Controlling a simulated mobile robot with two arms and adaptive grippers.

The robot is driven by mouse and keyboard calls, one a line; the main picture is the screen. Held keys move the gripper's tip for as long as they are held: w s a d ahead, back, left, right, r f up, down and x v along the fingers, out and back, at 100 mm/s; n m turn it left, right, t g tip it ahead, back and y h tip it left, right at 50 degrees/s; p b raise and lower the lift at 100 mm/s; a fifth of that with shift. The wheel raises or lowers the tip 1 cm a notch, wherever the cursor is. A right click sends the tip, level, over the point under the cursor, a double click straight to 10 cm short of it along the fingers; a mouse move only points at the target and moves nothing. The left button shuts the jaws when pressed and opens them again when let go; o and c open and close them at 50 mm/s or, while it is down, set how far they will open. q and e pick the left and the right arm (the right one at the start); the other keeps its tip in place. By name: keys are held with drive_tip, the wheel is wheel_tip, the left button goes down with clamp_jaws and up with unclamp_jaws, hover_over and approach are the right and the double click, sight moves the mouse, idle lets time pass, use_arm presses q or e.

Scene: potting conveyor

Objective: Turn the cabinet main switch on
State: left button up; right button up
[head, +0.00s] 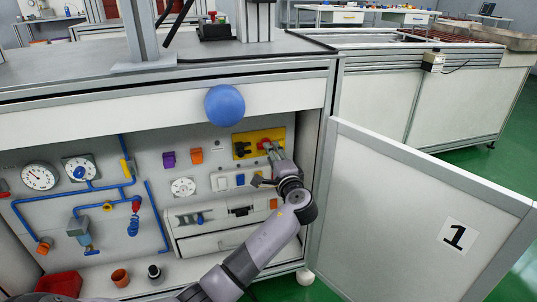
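The open cabinet has a white instrument panel (145,165). A yellow switch plate (256,134) sits at the panel's upper right, with a black part (242,149) on its left and a red part (264,143) on its right. I cannot tell the switch position. My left gripper (268,163) reaches up to the plate's lower right, at or just in front of the red part. Its wrist and fingers partly cover that corner. Contact and finger opening cannot be made out. My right gripper is not in view.
The cabinet door (390,205), marked 1, stands open on the right. A blue ball (224,105) shows at the cabinet's top edge. Gauges (39,177), blue pipes (160,215), a drawer (215,242) and a red bin (60,284) lie left of or below the plate.

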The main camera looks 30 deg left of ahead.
use_arm(q)
drive_tip(key=shift+b+x, duration=0.6)
drive_tip(key=shift+x, duration=1.65)
clamp_jaws()
